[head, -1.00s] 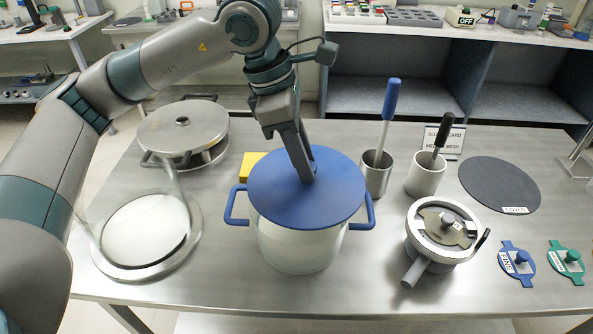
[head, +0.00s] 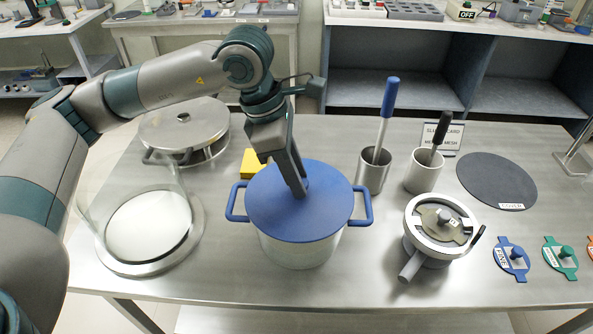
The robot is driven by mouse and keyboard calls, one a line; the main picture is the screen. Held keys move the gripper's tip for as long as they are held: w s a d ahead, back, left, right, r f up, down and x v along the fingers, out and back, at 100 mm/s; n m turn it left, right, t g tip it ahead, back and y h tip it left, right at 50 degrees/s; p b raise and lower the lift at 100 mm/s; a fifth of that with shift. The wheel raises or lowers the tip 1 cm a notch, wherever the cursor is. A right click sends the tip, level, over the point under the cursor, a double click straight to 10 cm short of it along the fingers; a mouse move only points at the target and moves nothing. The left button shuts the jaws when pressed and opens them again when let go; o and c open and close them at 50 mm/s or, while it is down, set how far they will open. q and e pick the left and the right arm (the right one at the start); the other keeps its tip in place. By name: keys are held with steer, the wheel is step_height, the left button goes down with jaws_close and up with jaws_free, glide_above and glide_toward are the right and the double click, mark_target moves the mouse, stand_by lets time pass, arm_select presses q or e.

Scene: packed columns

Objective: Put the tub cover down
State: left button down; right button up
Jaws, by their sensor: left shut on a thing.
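The tub cover (head: 325,215) is a round blue lid. My left gripper (head: 300,188) is shut on it near its middle, coming down from above. The fingers hide the part they grip. The cover lies level over the tub (head: 297,250), a pale pot with a blue loop handle on each side, and hides its mouth. The cover looks on or very near the rim; I cannot tell if it touches. A round dark mat (head: 490,178), with a small label that seems to read COVER, lies bare at the right. My right gripper is not in view.
Behind the tub stand two metal cups with a blue-handled tool (head: 389,98) and a black-handled tool (head: 441,131). A lidded metal vessel (head: 437,243) is to the right. A glass-walled dish (head: 150,230), a round metal stand (head: 184,125) and a yellow block (head: 252,163) are left.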

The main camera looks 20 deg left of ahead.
arm_select(q)
steer(key=shift+f, duration=0.1)
steer(key=c, duration=1.4)
jaws_free()
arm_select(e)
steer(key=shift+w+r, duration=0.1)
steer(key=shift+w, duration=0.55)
